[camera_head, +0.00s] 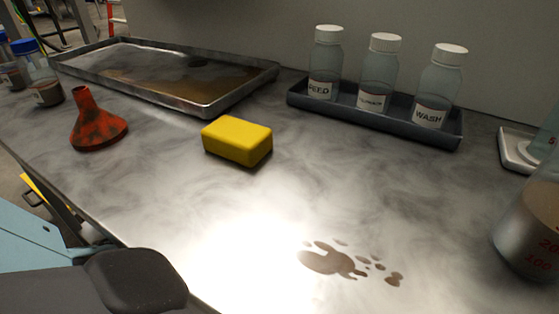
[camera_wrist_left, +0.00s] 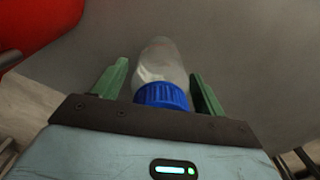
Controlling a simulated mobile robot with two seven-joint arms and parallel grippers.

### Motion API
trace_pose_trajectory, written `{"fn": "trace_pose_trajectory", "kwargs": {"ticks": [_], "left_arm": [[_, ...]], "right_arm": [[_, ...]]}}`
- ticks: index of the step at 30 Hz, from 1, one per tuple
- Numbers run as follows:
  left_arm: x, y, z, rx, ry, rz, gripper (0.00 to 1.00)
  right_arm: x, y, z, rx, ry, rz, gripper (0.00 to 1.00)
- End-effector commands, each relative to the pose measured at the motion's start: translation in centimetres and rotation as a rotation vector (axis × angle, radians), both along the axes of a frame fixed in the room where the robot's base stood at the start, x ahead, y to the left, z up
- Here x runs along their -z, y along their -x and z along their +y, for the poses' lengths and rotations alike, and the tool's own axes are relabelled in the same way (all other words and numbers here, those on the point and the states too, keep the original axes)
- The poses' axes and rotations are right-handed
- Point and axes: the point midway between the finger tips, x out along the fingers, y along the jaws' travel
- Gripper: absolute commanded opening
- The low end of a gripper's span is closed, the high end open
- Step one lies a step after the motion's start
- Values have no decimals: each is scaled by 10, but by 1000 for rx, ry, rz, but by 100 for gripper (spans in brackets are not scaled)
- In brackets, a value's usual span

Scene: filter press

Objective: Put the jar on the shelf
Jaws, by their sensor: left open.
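In the left wrist view a clear jar (camera_wrist_left: 160,68) with a ribbed blue cap lies between the two green fingers of my left gripper (camera_wrist_left: 158,74). The cap is toward the wrist and the body points away. The jaws are open, and a gap shows on each side of the jar. I cannot tell what the jar rests on. My left gripper is outside the head view; only part of my left arm shows at its lower left. No shelf can be made out in either view. My right gripper is not in view.
The bench holds a red funnel (camera_head: 97,122), a yellow sponge (camera_head: 237,141), a metal tray (camera_head: 230,90) and a dark rack (camera_head: 300,98) of labelled bottles. Other blue-capped jars (camera_head: 43,82) stand at far left. A beaker (camera_head: 530,225) stands at right. A brown spill (camera_head: 330,262) marks the front.

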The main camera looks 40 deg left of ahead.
Motion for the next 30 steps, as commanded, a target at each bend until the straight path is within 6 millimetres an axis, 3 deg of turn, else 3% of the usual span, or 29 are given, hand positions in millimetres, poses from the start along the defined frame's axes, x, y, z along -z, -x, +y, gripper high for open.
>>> {"fn": "trace_pose_trajectory", "kwargs": {"ticks": [5,12,18,30], "left_arm": [[-13,-1,0,0,0,-3,72],[-53,-1,0,1,-1,-4,72],[-74,-1,0,0,0,-3,72],[-78,0,0,0,0,0,72]], "right_arm": [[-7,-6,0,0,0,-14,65],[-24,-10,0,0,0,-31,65],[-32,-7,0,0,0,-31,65],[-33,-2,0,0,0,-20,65]]}}
